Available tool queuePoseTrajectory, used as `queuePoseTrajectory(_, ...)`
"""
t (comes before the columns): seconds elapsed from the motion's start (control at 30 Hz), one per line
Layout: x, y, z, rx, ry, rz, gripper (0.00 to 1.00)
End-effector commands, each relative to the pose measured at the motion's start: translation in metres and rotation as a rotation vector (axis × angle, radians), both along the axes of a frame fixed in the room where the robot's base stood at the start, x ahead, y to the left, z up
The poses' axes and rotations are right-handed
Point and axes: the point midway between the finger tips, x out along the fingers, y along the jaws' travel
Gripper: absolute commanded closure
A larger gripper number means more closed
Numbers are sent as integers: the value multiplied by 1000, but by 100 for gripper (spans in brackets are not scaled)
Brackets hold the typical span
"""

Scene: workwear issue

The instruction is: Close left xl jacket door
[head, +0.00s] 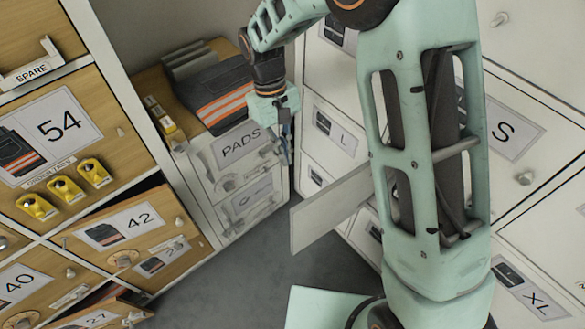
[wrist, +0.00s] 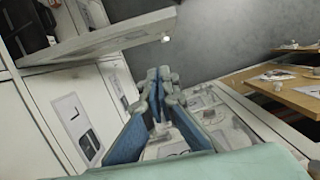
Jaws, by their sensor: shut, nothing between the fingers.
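A white locker door (head: 318,213) stands open in the head view, jutting left from the white locker bank behind my arm. Its hinge side and the compartment behind it are mostly hidden by my arm. I cannot read its label. In the wrist view an open door (wrist: 110,38) with a small knob at its end crosses the top, beside an open compartment (wrist: 35,25) with dark contents. My gripper (head: 285,145) is shut and empty, above and left of the open door, in front of the PADS drawers. Its fingers (wrist: 158,85) point away from the wrist camera, apart from the door.
Closed locker doors labelled L (head: 335,130), S (head: 505,125) and XL (head: 525,285) show on the right. A white PADS drawer unit (head: 240,150) holds folded dark workwear (head: 212,95) on top. Wooden compartments (head: 150,240) stand partly open at left. Grey floor (head: 235,270) is free between.

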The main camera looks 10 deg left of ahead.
Motion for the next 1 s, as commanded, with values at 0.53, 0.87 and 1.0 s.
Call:
queuePoseTrajectory(0.53, -22, -21, -94, -1, 2, -1, 100)
queuePoseTrajectory(0.87, -44, -42, -93, 0, 0, 0, 100)
queuePoseTrajectory(1.0, -46, -44, -93, 0, 0, 0, 100)
